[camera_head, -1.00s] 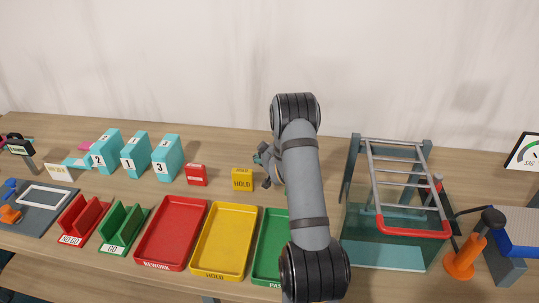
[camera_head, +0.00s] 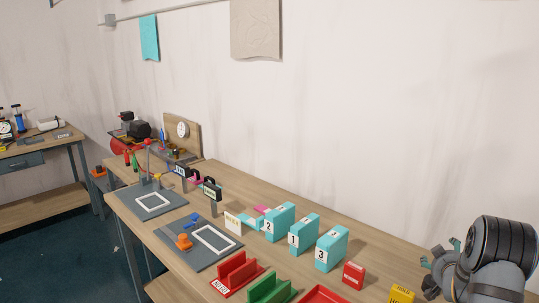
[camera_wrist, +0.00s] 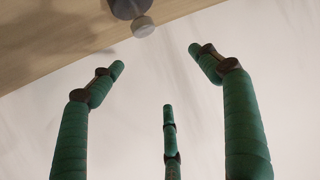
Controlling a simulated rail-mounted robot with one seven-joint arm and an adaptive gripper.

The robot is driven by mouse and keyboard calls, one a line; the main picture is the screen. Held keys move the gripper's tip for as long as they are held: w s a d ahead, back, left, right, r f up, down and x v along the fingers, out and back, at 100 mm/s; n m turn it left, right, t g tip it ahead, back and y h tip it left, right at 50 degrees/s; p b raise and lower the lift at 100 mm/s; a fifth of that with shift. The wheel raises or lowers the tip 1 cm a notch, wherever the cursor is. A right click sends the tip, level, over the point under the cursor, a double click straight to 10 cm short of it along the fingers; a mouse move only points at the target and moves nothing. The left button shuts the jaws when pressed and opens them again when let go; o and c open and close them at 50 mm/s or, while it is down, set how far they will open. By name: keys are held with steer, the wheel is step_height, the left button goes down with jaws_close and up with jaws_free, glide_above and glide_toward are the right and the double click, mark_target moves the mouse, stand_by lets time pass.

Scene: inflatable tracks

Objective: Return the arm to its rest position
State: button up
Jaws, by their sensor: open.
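My arm (camera_head: 497,262) is at the lower right corner of the head view, cut off by the picture's edge. My gripper (camera_head: 441,255) shows there only in part, beside the dark-banded joint, above the right part of the bench. In the wrist view, my gripper (camera_wrist: 156,62) has its green segmented fingers spread apart with nothing between them. A pale wall fills most of that view, with a strip of wooden surface and a dark round part at the top.
The yellow HOLD block (camera_head: 401,295) and red block (camera_head: 353,276) stand left of my gripper. Numbered turquoise blocks (camera_head: 304,233) stand farther left. Red (camera_head: 237,273) and green (camera_head: 270,289) slotted holders are in front. Grey framed boards (camera_head: 168,233) lie on the long bench. A second bench (camera_head: 40,160) is at far left.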

steer(key=f, duration=1)
steer(key=shift+s+d+f, duration=0.15)
steer(key=shift+s+f, duration=0.05)
steer(key=shift+f, duration=0.1)
steer(key=shift+r, duration=0.2)
steer(key=shift+r, duration=0.1)
step_height(320, 180, up, 11)
step_height(320, 180, down, 12)
steer(key=shift+s+r, duration=0.1)
steer(key=shift+r, duration=0.05)
step_height(320, 180, up, 9)
steer(key=p, duration=0.5)
